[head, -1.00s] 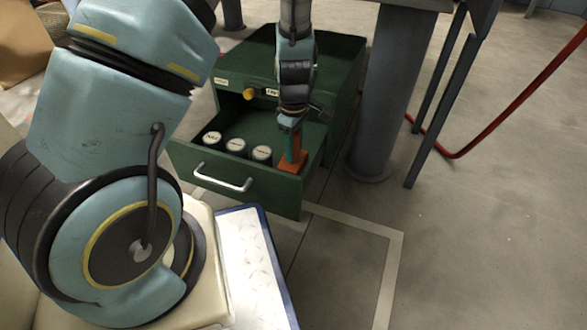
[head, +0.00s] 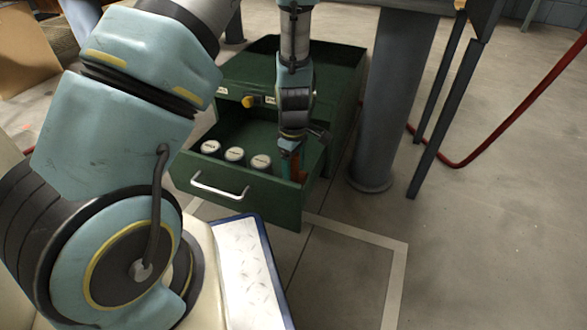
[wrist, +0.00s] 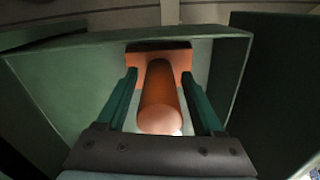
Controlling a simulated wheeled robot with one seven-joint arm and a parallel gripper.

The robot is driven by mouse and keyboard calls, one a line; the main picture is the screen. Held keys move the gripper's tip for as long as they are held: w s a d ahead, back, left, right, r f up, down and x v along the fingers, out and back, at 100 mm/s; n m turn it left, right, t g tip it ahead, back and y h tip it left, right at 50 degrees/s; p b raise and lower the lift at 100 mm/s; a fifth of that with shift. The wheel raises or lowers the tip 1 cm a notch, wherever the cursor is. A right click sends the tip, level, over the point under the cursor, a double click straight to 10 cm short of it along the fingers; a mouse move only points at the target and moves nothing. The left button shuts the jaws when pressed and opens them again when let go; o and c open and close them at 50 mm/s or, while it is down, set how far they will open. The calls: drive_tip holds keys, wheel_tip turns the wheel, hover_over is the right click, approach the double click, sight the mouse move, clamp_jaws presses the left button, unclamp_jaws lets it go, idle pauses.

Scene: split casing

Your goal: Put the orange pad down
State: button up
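The orange pad (wrist: 161,95), a square plate with a round handle, stands in the right part of the open green drawer (head: 245,192). In the wrist view its handle points up toward the camera, between my fingers. My gripper (wrist: 160,82) has its two green fingers around the handle, with a gap visible on both sides, so it looks open. In the head view my gripper (head: 291,170) reaches down into the drawer and hides most of the pad (head: 301,172). The plate's underside is hidden, so its contact with the drawer floor cannot be seen.
Three white-topped cans (head: 234,154) stand in the drawer left of my gripper. The green cabinet (head: 340,75) rises behind. A grey column (head: 390,100) stands close on the right. The drawer walls are near my fingers.

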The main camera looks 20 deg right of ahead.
drive_tip(key=shift+o, duration=0.3)
drive_tip(key=shift+r, duration=0.15)
wheel_tip(320, 180, up, 12)
drive_tip(key=p, duration=0.7)
drive_tip(key=shift+p, duration=0.4)
drive_tip(key=s+a+r+m, duration=0.1)
drive_tip(key=a+r+m, duration=0.3)
drive_tip(key=a+r, duration=0.5)
drive_tip(key=s+a+r+m+t, duration=0.1)
drive_tip(key=a+r+m, duration=0.4)
drive_tip(key=a, duration=1.1)
wheel_tip(320, 180, up, 4)
drive_tip(key=shift+s+f+t, duration=0.1)
drive_tip(key=shift+s+t, duration=0.2)
drive_tip(key=shift+s, duration=0.1)
wheel_tip(320, 180, up, 48)
drive_tip(key=p, duration=4.7)
drive_tip(key=shift+f+p, duration=0.2)
drive_tip(key=shift+p, duration=0.1)
